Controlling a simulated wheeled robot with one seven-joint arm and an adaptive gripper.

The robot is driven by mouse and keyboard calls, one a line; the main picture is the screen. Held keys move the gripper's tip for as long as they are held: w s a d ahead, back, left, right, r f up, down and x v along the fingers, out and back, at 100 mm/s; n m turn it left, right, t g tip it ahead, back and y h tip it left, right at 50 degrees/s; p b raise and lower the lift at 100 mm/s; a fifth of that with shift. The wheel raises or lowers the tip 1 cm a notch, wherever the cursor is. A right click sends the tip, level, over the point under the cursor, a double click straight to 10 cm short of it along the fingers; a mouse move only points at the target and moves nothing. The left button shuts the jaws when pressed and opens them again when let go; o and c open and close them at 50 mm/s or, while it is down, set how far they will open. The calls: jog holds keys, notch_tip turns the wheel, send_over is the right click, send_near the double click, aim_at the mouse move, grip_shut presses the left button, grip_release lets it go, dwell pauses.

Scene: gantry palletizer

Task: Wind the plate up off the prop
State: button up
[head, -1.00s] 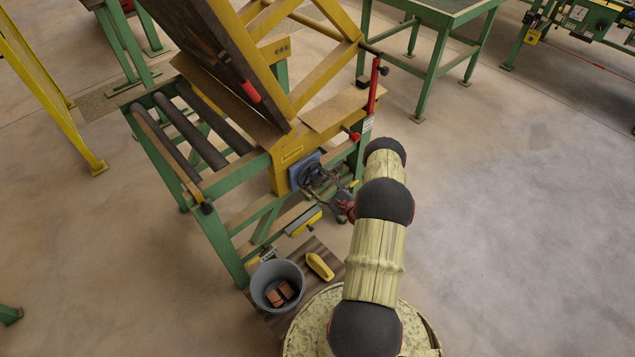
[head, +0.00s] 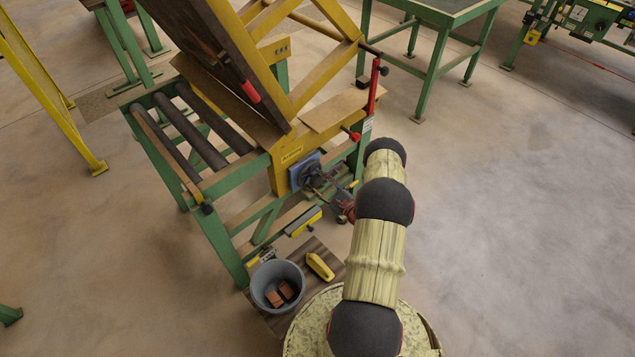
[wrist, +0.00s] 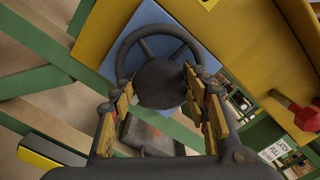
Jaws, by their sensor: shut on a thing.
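The steeply tilted dark brown plate (head: 215,45) shows at the top of the head view, within the yellow frame. The dark handwheel (wrist: 143,42) is on a blue panel (wrist: 172,22); in the head view its panel (head: 296,177) is on the machine's near face. My gripper (wrist: 158,85) is shut on the handwheel, its yellow-padded fingers on either side of the dark round middle part. The fingers hide part of the rim. In the head view my gripper (head: 330,195) is small and reaches the wheel. I cannot tell which part is the prop.
A red knob (wrist: 293,112) and a "latch pull" sign (wrist: 273,151) are right of the wheel. A red post (head: 374,88) stands at the frame's right. A grey bucket (head: 277,286) and yellow object (head: 320,266) are below on a board. Floor at right is clear.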

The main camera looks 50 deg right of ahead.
jog(key=shift+f+n+b, duration=0.15)
jog(key=shift+n+b, duration=1.15)
jog(key=shift+n, duration=1.6)
jog(key=o, duration=1.1)
jog(key=shift+o, duration=0.3)
jog(key=s+a, duration=0.1)
jog(key=s, duration=1.1)
jog(key=shift+a, duration=0.2)
